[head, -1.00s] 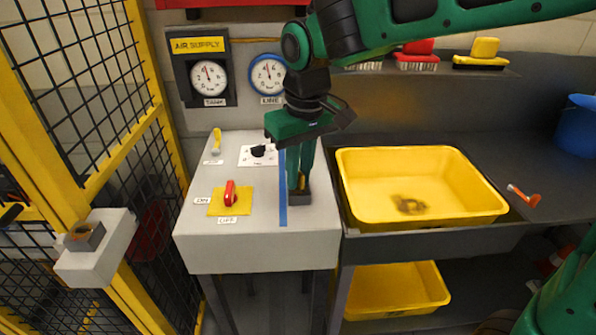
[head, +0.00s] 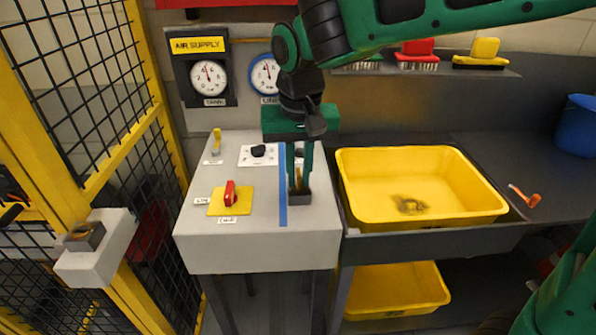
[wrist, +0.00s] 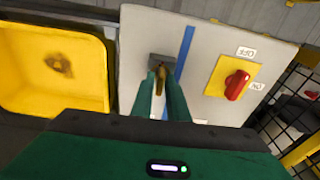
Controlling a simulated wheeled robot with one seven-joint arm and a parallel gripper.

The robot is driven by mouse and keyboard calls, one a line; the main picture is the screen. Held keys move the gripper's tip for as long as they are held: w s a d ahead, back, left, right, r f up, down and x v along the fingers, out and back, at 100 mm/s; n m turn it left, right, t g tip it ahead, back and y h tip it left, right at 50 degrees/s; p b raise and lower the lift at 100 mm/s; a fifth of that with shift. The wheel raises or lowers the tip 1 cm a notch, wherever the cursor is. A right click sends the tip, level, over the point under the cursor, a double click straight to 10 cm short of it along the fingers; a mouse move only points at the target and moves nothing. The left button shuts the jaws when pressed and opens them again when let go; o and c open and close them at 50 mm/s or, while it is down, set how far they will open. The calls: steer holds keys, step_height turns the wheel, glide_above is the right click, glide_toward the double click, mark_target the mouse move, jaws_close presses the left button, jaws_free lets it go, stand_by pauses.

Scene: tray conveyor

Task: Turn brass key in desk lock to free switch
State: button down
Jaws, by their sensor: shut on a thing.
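The brass key (wrist: 160,81) stands between my gripper's fingers in the wrist view, at a small dark lock (head: 300,199) on the right side of the grey desk (head: 250,252). My gripper (head: 299,185) points down and is shut on the key. The fingers hide much of the key in the head view. The red switch (head: 230,193) sits on a yellow plate left of the blue stripe, between ON and OFF labels. In the wrist view the red switch (wrist: 237,84) is right of my gripper. How far the key sits in the lock is hidden.
A black knob (head: 258,151) and a yellow-handled lever (head: 216,140) are at the desk's back. A yellow tub (head: 420,223) stands close on the right. A yellow-framed mesh fence (head: 160,120) runs along the left. Gauges hang on the wall behind.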

steer(key=c, duration=1.6)
jaws_free()
steer(key=shift+c, duration=0.2)
